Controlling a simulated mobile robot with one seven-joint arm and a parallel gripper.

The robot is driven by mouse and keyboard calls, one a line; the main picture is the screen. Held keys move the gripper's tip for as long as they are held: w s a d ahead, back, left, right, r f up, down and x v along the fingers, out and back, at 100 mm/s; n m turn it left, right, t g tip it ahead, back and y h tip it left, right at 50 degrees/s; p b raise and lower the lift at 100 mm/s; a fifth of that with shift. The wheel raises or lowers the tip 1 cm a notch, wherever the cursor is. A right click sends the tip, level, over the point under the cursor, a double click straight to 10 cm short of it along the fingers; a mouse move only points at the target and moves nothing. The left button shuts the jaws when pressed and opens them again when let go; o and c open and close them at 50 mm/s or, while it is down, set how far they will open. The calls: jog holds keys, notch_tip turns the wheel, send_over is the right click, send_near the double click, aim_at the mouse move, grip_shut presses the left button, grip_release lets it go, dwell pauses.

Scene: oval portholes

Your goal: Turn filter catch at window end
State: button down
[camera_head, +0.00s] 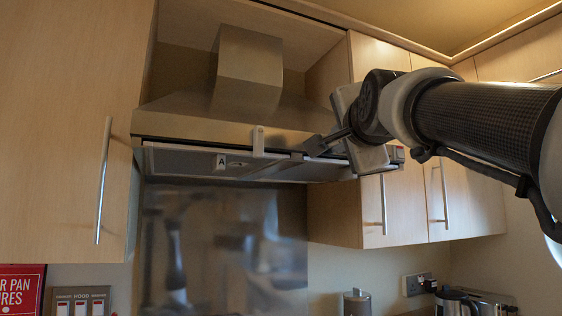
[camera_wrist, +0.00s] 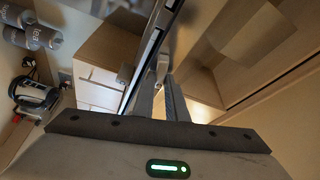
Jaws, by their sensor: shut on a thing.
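The cooker hood (camera_head: 225,122) spans between wall cupboards, with a grey filter panel (camera_head: 185,162) along its underside. A white upright tab (camera_head: 258,140) stands at the hood's front edge, left of my gripper. My gripper (camera_head: 312,146) reaches in from the right to the panel's right part. In the wrist view its two dark fingers (camera_wrist: 168,95) are close together, shut on a small pale catch (camera_wrist: 162,68) at the panel edge. Fingers and arm hide most of this catch in the head view.
Cupboards with long bar handles (camera_head: 104,180) flank the hood on both sides. A shiny splashback (camera_head: 225,245) is below it. Air below the panel is free.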

jog(key=n+b, duration=0.1)
jog(key=n+t+b, duration=0.1)
jog(key=n+b, duration=0.1)
jog(key=n+y+b, duration=0.1)
jog(key=shift+d+f+n+t, duration=0.1)
jog(key=shift+f+n+t, duration=0.2)
jog(key=c, duration=1.8)
grip_release()
jog(key=shift+o, duration=0.2)
jog(key=b+v, duration=0.1)
jog(key=v, duration=1.6)
jog(key=shift+s, duration=0.25)
jog(key=shift+o, duration=0.5)
jog(key=shift+d, duration=0.1)
